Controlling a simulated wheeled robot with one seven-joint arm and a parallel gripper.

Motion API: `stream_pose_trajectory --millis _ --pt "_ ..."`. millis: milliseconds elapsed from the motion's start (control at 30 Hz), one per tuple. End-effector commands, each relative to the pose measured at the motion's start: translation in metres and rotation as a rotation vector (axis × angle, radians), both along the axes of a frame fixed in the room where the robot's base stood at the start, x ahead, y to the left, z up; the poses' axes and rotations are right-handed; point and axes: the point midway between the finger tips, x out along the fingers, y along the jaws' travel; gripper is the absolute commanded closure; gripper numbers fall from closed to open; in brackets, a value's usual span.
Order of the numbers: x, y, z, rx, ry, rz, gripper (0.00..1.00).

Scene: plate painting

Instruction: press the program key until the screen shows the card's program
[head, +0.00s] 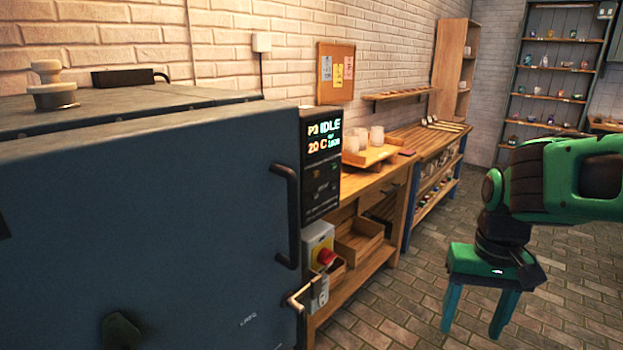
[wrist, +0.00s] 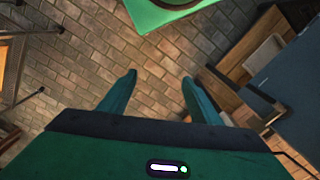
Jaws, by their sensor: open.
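The control panel (head: 321,165) is a dark box on the right side of the big blue-grey kiln (head: 150,220) in the head view. Its lit screen (head: 325,137) reads "P3 IDLE" on top and "20 C" with a smaller number below. Small keys lie under the screen; which is the program key is too small to tell. Several cards (head: 338,72) hang on a cork board on the brick wall; their writing is unreadable. My gripper (head: 472,325) is open and empty, pointing down over the floor, right of the panel and apart from it. Its fingers also show in the wrist view (wrist: 160,95).
A red stop button (head: 326,257) on a yellow-and-grey box sits below the panel. A dark door handle (head: 285,215) sticks out at the kiln's front. A wooden bench (head: 375,185) with white cups stands behind. The brick floor (head: 400,310) around my gripper is clear.

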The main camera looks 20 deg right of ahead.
Motion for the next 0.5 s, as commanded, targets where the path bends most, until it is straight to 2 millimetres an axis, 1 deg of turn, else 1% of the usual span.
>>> stream_pose_trajectory --millis 100,167,200,267,300,333,367,500 --pt "0.0000 0.0000 0.0000 0.000 0.000 0.000 0.42" --pt "0.0000 0.0000 0.0000 0.000 0.000 0.000 0.57" --pt "0.0000 0.0000 0.0000 0.000 0.000 0.000 0.66" --pt "0.0000 0.0000 0.0000 0.000 0.000 0.000 0.80" --pt "0.0000 0.0000 0.0000 0.000 0.000 0.000 0.90" --pt "0.0000 0.0000 0.0000 0.000 0.000 0.000 0.97" --pt "0.0000 0.0000 0.0000 0.000 0.000 0.000 1.00" --pt "0.0000 0.0000 0.0000 0.000 0.000 0.000 1.00"
